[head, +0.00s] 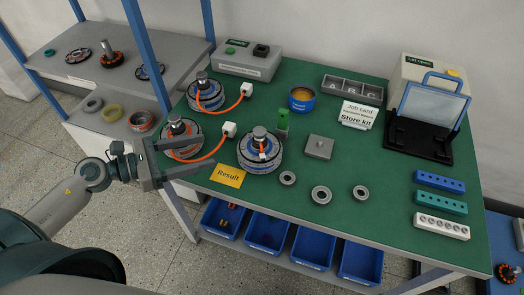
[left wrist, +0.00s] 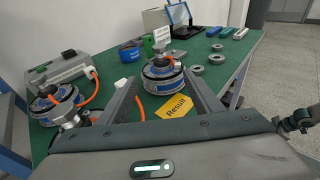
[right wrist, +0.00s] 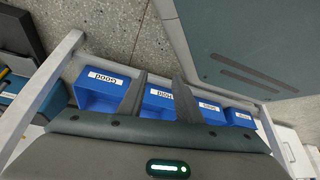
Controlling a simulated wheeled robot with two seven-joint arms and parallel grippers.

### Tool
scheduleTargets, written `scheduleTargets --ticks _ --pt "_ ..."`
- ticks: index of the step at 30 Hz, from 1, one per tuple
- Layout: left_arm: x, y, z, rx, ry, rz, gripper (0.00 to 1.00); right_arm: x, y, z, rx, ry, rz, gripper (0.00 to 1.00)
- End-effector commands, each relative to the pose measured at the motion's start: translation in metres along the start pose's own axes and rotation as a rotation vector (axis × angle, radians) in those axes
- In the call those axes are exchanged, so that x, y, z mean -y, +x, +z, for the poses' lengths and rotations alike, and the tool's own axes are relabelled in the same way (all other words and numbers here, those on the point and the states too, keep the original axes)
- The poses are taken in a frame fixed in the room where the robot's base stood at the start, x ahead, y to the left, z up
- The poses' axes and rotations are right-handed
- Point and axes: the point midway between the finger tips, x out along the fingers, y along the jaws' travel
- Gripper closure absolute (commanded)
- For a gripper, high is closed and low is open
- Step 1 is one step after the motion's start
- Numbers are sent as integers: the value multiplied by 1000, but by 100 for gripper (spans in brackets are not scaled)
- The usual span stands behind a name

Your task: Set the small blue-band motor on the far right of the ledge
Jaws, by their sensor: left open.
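Three round hub motors with silver, blue and orange layers stand on the green table: one at the back left (head: 207,95), one at the front left (head: 182,140) and one in the middle (head: 259,153). All show some blue; I cannot tell which is the small blue-band one. The two left motors have orange cables with white plugs. My left gripper (head: 206,153) is open and empty, its fingers pointing at the middle motor, which shows between them in the left wrist view (left wrist: 162,78). My right gripper (right wrist: 160,78) is open and empty, facing blue bins; it is outside the head view.
A grey shelf (head: 60,58) at left holds rotors and rings. The table (head: 300,222) carries a yellow Result card (head: 227,176), bearing rings, a grey block (head: 319,147), a green stand (head: 283,122) and hole blocks (head: 441,203). Blue bins (head: 315,246) sit below.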

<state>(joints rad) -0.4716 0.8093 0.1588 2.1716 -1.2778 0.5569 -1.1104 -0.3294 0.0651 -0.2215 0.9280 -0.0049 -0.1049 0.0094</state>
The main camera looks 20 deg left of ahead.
Motion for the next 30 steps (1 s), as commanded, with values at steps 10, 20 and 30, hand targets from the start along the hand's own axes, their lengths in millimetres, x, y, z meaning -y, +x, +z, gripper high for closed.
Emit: scheduleTargets --ticks 10,20,30 --pt "0 4 2 1 0 0 41 -1 -3 6 16 0 1 69" --pt "0 34 4 3 -1 1 41 -10 -17 53 135 -1 11 69" --pt "0 70 4 3 -1 0 41 -19 -40 108 276 1 22 69"
